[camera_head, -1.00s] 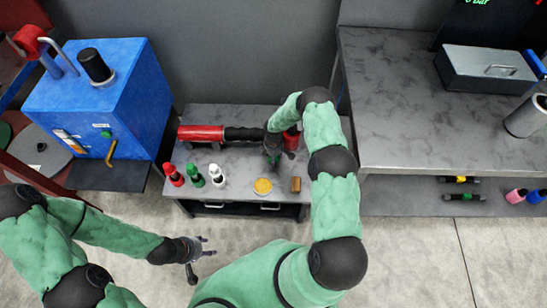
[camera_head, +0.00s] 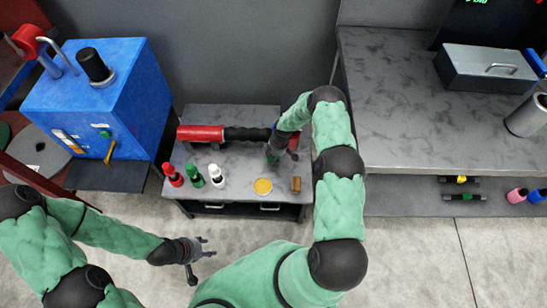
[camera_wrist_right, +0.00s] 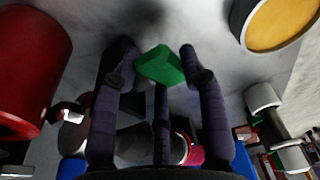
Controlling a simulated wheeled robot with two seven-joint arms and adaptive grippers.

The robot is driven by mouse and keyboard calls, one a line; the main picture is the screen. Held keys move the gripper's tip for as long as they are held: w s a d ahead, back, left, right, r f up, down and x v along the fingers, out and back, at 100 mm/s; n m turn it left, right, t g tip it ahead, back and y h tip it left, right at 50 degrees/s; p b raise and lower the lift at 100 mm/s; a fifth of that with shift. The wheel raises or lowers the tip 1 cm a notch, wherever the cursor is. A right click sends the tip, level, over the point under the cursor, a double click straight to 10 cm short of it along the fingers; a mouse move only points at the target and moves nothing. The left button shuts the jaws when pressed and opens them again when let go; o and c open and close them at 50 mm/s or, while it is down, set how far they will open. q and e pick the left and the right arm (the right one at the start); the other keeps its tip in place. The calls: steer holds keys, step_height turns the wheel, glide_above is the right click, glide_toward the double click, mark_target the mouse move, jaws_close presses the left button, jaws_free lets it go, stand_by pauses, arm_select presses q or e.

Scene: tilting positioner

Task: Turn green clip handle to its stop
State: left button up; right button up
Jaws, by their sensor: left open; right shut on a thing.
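The green clip handle (camera_wrist_right: 160,66) is a small green block between the fingertips of my right gripper (camera_wrist_right: 158,72) in the right wrist view. The gripper is shut on it. In the head view my right gripper (camera_head: 276,158) points down at the low grey bench, beside the dark end of a red and black cylinder (camera_head: 201,133). The handle is hidden there by the gripper. My left gripper (camera_head: 206,247) is open and empty over the floor, in front of the bench and away from the handle.
Red (camera_head: 172,175), green (camera_head: 194,176) and white (camera_head: 216,176) bottles stand at the bench's front left. A yellow disc (camera_head: 263,186) and a brown cylinder (camera_head: 296,184) lie at its front right. A blue box (camera_head: 95,90) stands left; a taller grey table (camera_head: 420,120) bounds the right.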

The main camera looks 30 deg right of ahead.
steer(key=shift+s+f+t+y+b, duration=0.2)
steer(key=shift+t+y+b, duration=0.3)
steer(key=shift+b, duration=0.8)
steer(key=shift+s+f+t+y+b, duration=0.1)
steer(key=shift+f+t+y+b, duration=0.1)
steer(key=shift+y+b, duration=0.8)
steer(key=shift+r+b, duration=0.2)
steer(key=shift+b, duration=0.55)
steer(key=o, duration=1.2)
steer(key=shift+c, duration=0.2)
steer(key=shift+w+d+r, duration=0.1)
steer(key=shift+w, duration=0.05)
steer(key=shift+d+r, duration=0.1)
steer(key=shift+d+r+t, duration=0.1)
steer(key=shift+r+t, duration=0.15)
steer(key=shift+t, duration=0.05)
steer(key=v, duration=1.1)
